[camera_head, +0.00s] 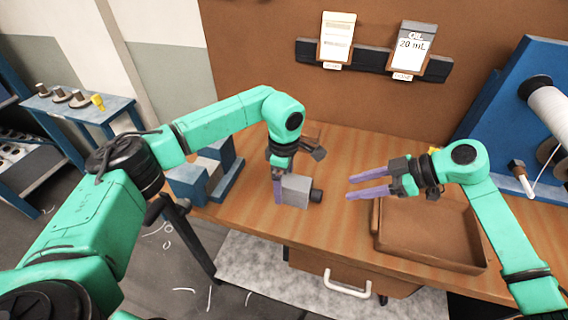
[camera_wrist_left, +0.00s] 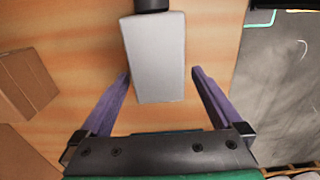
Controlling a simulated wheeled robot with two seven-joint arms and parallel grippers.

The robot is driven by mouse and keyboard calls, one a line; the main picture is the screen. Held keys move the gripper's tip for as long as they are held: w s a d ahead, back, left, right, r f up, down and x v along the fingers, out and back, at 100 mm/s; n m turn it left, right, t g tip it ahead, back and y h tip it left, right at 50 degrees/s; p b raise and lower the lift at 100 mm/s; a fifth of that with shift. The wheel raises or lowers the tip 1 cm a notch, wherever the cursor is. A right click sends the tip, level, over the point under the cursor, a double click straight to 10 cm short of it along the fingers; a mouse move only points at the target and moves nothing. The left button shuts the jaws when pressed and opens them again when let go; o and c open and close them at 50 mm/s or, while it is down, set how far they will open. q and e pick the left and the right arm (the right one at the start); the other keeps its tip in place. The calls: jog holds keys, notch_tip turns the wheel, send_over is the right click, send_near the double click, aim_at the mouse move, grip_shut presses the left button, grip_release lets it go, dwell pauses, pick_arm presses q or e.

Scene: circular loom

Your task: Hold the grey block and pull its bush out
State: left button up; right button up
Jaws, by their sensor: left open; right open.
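The grey block (camera_head: 296,190) lies on the wooden table near its front edge. Its dark bush (camera_head: 316,196) sticks out of the block's right side in the head view. In the left wrist view the grey block (camera_wrist_left: 157,60) stands ahead of and partly between the purple fingers, and the bush (camera_wrist_left: 152,5) shows at its far end. My left gripper (camera_head: 279,190) is open at the block, with a gap on both sides of it in the left wrist view (camera_wrist_left: 160,88). My right gripper (camera_head: 348,187) is open and empty, to the right of the bush, its fingers pointing left.
A brown tray (camera_head: 430,262) lies below my right gripper. A blue stand (camera_head: 222,165) is behind my left arm. A thread spool on a blue frame (camera_head: 548,108) stands at the right. Two cards hang on the back board (camera_head: 270,75).

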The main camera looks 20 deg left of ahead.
pick_arm(q)
jog(key=shift+f, duration=1.3)
grip_shut()
jog(key=shift+r, duration=0.1)
